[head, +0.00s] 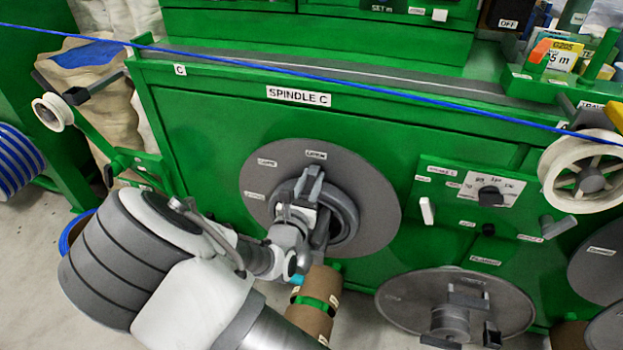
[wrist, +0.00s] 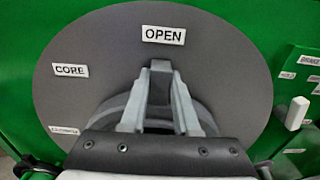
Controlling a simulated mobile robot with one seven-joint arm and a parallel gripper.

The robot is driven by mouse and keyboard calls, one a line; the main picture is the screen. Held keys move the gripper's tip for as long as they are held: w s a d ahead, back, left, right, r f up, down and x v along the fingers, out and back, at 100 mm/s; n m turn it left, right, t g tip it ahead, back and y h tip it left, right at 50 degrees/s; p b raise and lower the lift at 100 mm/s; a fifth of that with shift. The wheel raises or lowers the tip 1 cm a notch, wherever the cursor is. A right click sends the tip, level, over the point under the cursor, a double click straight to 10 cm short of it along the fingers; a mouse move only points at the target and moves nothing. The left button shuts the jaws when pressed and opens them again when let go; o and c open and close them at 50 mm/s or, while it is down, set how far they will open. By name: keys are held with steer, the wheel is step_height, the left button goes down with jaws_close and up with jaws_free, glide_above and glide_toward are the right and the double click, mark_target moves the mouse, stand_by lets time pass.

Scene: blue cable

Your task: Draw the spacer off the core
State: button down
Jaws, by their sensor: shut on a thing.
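A dark grey ring (head: 345,222), which looks like the spacer, sits at the middle of the large grey disc (head: 375,185) under the SPINDLE C label. My gripper (head: 308,186) is at the ring's upper left side, its fingers pointing at the disc. In the wrist view, my gripper (wrist: 160,80) is shut on a dark narrow piece between its fingertips, which seems to be part of the ring. The ring (wrist: 112,112) shows behind both fingers, below the OPEN label (wrist: 163,35). The core is hidden by my gripper and the ring.
A blue cable (head: 340,78) runs across above the disc, from upper left to the white pulley (head: 562,168) at right. A control panel (head: 475,195) with a knob and levers is right of the disc. A brown roll (head: 308,318) is below my gripper; another grey disc (head: 415,292) is lower right.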

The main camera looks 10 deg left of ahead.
steer(key=shift+s+a+p, duration=0.1)
steer(key=shift+s+p, duration=0.35)
steer(key=shift+s, duration=0.6)
stand_by(1.4)
steer(key=s+a+p, duration=0.1)
steer(key=s+p, duration=0.3)
steer(key=s, duration=1.7)
steer(key=shift+s+a, duration=0.15)
steer(key=shift+a, duration=0.2)
stand_by(1.3)
steer(key=shift+s, duration=0.1)
